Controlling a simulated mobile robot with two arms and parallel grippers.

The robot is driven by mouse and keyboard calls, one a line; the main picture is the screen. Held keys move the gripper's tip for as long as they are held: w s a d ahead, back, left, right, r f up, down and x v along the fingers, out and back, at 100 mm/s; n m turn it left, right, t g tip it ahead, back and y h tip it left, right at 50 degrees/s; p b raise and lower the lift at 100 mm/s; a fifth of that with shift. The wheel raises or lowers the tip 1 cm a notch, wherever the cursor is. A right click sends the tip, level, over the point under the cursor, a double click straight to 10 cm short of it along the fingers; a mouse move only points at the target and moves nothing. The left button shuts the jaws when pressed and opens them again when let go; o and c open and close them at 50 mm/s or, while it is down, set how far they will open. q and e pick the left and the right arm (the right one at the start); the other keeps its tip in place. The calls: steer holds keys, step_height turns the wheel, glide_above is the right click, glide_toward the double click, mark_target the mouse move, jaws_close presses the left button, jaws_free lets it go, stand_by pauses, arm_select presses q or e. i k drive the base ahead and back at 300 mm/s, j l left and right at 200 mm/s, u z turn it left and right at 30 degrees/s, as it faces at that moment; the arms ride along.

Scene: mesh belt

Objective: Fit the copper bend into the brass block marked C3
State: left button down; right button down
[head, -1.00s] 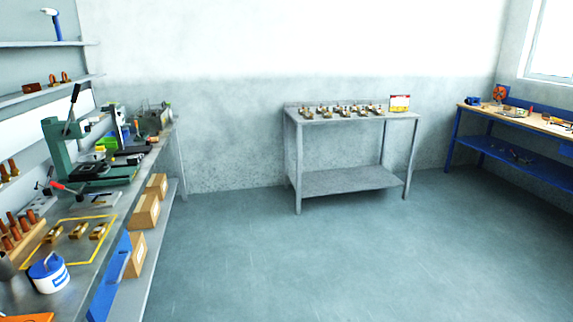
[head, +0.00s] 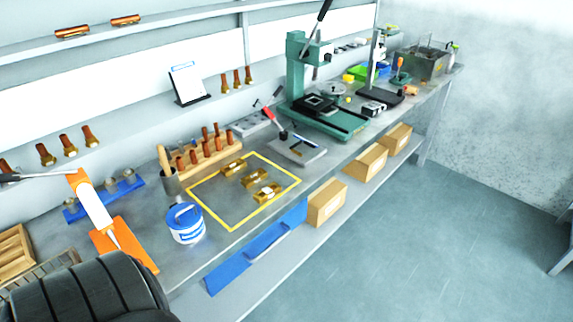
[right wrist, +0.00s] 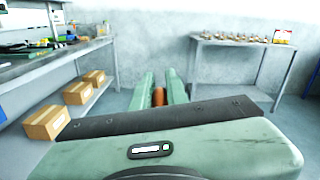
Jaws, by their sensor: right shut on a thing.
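My right gripper (right wrist: 160,92) shows in the right wrist view, shut on a copper piece (right wrist: 159,97). Only a small rounded part of it shows between the two green fingers, so its bend is hidden. In the head view, brass blocks stand inside a yellow outline on the bench: a far one (head: 233,168), a middle one (head: 254,179) and a near one (head: 266,193). Their marks are too small to read, so I cannot tell which is C3. Neither gripper shows in the head view. The held piece is away from the bench blocks.
On the bench (head: 190,254), a blue-and-white tub (head: 186,223) stands beside the outline. A wooden rack of copper pieces (head: 207,156) stands behind it. A green press (head: 315,95) is further right. Cardboard boxes (head: 327,203) sit on the lower shelf. The floor in front is clear.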

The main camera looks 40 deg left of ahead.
mark_target(267, 195)
steer(key=i+l+u, duration=0.1)
steer(key=i+u, duration=0.3)
steer(key=i+l+u, duration=0.2)
steer(key=i+u, duration=0.25)
steer(key=i+l+u, duration=0.65)
steer(key=u, duration=0.15)
steer(key=i+l+u, duration=0.15)
steer(key=u, duration=0.25)
steer(key=i+l+u, duration=0.1)
steer(key=u, duration=0.35)
steer(key=l+u, duration=0.6)
steer(key=u, duration=0.25)
steer(key=l+u, duration=0.4)
steer(key=i+j, duration=0.05)
steer(key=j, duration=0.05)
